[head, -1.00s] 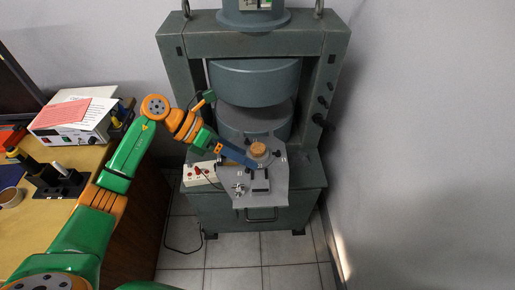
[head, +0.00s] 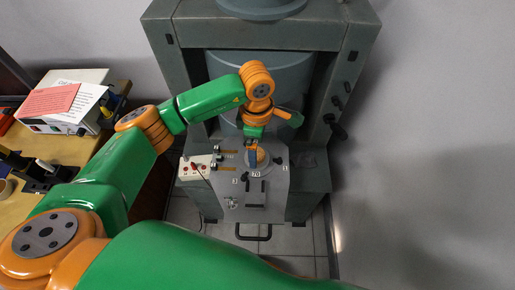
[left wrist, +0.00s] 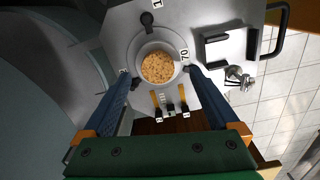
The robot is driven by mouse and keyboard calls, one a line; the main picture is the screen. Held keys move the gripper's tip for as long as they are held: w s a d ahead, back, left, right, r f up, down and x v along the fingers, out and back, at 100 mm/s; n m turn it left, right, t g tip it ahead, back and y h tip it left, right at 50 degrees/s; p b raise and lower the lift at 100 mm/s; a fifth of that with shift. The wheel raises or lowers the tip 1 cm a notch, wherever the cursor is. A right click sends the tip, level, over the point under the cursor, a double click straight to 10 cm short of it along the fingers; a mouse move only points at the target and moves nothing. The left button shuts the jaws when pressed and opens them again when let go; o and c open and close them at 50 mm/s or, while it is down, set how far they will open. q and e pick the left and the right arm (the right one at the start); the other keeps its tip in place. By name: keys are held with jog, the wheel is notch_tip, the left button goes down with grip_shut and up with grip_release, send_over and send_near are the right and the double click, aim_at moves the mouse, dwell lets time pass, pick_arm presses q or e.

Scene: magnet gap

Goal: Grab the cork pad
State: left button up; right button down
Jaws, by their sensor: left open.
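The cork pad (left wrist: 158,67) is a round, speckled tan disc. It sits in a pale round holder (left wrist: 138,48) on a grey plate, and part of it shows in the head view (head: 262,156). My left gripper (left wrist: 158,75) is open, its two blue fingers spread on either side of the holder. I cannot tell how far above the pad the fingertips are. In the head view my left gripper (head: 252,150) hides part of the pad. My right gripper is not in view.
The grey plate (head: 272,208) carries a black bracket (left wrist: 224,46), a metal fitting (left wrist: 238,77) and small clips. The large magnet frame (head: 260,36) stands behind it. A white control box (head: 196,167) is at the left. A black handle (left wrist: 290,30) edges the plate.

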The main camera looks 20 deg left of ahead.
aim_at(261, 152)
pick_arm(q)
notch_tip(261, 152, down, 2)
jog(key=shift+w+a+f, duration=0.1)
jog(key=shift+f, duration=0.15)
jog(key=shift+w+f, duration=0.15)
jog(key=shift+f, duration=0.05)
jog(key=shift+r, duration=0.1)
jog(key=c, duration=1.4)
